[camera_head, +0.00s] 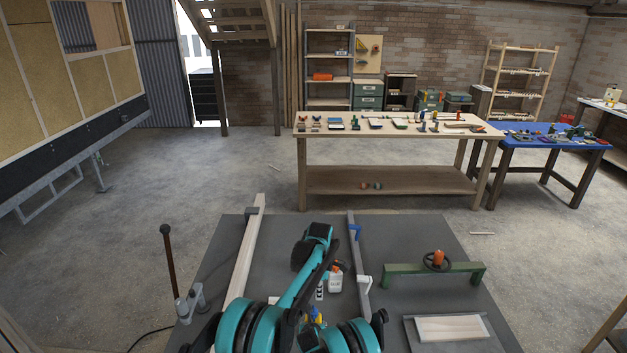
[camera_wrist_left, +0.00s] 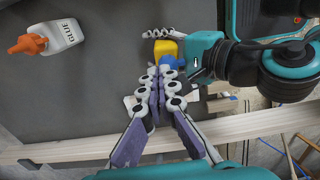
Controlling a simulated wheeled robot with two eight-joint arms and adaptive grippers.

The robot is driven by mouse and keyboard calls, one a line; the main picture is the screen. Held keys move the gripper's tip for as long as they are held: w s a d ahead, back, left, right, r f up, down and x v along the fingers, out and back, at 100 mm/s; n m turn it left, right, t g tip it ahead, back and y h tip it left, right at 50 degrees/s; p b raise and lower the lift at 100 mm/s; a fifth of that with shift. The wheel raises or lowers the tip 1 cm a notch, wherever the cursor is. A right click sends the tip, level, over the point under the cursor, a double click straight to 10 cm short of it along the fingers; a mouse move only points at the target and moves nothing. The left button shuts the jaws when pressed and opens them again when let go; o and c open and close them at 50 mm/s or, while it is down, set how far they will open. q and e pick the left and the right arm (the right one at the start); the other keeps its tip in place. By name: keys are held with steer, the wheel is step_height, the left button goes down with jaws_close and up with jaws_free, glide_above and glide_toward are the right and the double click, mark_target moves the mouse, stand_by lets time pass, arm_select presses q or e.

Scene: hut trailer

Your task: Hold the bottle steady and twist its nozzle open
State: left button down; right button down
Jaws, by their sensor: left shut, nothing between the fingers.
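The white glue bottle (camera_head: 335,282) with an orange nozzle (camera_head: 335,267) is on the grey worktop, right of my left gripper (camera_head: 320,291) in the head view. In the left wrist view the bottle (camera_wrist_left: 62,37) is at the upper left, its nozzle (camera_wrist_left: 27,45) pointing left. My left gripper (camera_wrist_left: 163,80) is shut and empty, its fingers together, apart from the bottle. My right gripper (camera_wrist_left: 165,33) shows partly at the top of the wrist view, beside a yellow and blue object (camera_wrist_left: 166,49); whether it is open is unclear.
A pale wooden beam (camera_head: 243,250) runs along the worktop's left side. A grey rail (camera_head: 359,262) stands right of the bottle. A green stand with a wheel (camera_head: 432,269) and a framed board (camera_head: 449,328) are farther right. Bare worktop lies between them.

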arm_select(q)
steer(key=shift+r, duration=1.35)
glide_above(317, 312)
steer(key=shift+d+f, duration=0.15)
steer(key=shift+f, duration=2.9)
steer(key=shift+a, duration=0.25)
